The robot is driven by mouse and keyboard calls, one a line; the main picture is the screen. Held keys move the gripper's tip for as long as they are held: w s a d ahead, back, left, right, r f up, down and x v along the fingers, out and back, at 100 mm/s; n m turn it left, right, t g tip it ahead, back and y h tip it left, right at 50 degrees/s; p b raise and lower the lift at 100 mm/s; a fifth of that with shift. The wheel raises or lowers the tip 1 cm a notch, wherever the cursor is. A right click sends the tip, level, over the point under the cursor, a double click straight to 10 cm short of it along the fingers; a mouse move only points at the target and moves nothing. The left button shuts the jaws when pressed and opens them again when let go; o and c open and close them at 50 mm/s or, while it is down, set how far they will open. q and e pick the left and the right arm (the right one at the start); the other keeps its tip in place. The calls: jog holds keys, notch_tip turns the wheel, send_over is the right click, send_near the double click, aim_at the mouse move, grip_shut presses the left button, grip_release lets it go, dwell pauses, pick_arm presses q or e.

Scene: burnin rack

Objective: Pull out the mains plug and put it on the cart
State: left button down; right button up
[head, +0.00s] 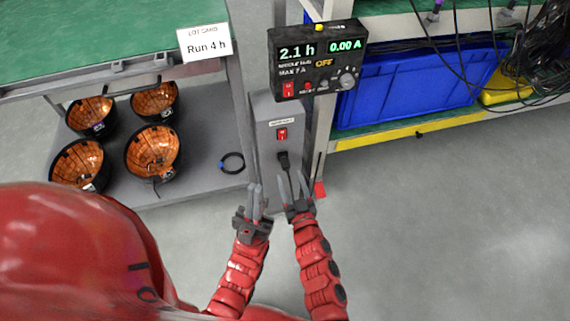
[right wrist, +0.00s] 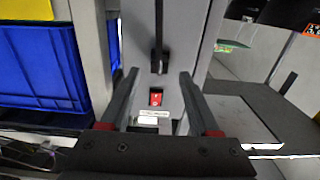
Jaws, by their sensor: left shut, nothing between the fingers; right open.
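The black mains plug (head: 283,160) is in the grey socket box (head: 263,108), below a red switch, with its cord hanging down. In the right wrist view the plug (right wrist: 159,62) shows beyond the red switch (right wrist: 155,97). My right gripper (head: 292,180) is open; its fingers (right wrist: 156,76) point toward the box, with nothing held. Whether they flank the plug or stop short of it is unclear. My left gripper (head: 256,188) is shut and empty, just left of the right one. The green-topped unit with a grey lower shelf (head: 205,155) appears to be the cart.
Several copper-lined bowls (head: 153,150) and a coiled cable (head: 231,163) occupy the grey shelf. A blue bin (head: 410,85) and loose cables fill the right rack. The right floor is clear.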

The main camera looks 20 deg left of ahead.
aim_at(287, 168)
jog(key=b+x, duration=0.1)
jog(key=x, duration=0.3)
jog(key=shift+w+a+f, duration=0.1)
jog(key=shift+w+a, duration=0.1)
jog(key=shift+w, duration=0.05)
jog(key=shift+w+a, duration=0.2)
jog(key=shift+w, duration=0.15)
dwell(0.8)
grip_shut()
jog(key=shift+s, duration=0.15)
dwell(1.4)
jog(key=shift+p+v, duration=1.75)
jog(key=shift+v, duration=1.2)
